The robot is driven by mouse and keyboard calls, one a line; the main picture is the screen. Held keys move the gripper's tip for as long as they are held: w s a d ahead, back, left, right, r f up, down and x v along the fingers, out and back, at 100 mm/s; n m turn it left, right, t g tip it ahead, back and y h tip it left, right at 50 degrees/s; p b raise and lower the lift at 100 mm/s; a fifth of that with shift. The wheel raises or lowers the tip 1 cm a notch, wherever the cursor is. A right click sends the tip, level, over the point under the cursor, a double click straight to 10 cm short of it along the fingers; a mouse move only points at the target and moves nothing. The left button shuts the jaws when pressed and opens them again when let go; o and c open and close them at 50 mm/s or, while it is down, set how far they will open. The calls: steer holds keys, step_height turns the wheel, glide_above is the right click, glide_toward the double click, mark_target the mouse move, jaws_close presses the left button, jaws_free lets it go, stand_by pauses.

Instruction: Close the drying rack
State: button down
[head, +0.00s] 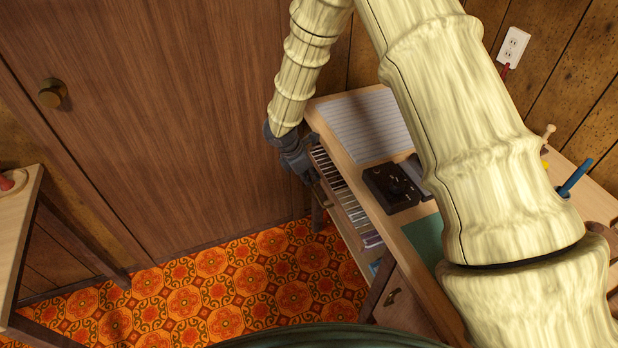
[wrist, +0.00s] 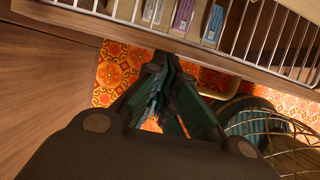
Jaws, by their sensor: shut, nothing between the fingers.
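The drying rack (head: 345,198) is a wooden-edged frame with a row of thin pale rods. In the head view it stands out from the left side of the desk, below the top. In the wrist view its rods (wrist: 205,45) run across the top of the picture. My gripper (head: 310,178) is at the far end of the rack, beside its edge; the head view does not show clearly whether they touch. In the wrist view the fingertips (wrist: 166,60) are together and empty, just below the rack's edge in the picture.
The desk (head: 318,112) holds lined paper (head: 365,125), a black box (head: 392,187) and a green mat (head: 426,240). A brown door (head: 170,110) is behind, and another table (head: 15,245) is at left. A wire basket (wrist: 270,130) shows below. The patterned floor (head: 230,290) between is clear.

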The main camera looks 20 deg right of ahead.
mark_target(321, 176)
steer(key=shift+w+d, duration=0.2)
steer(key=shift+d, duration=1.45)
steer(key=shift+a, duration=0.1)
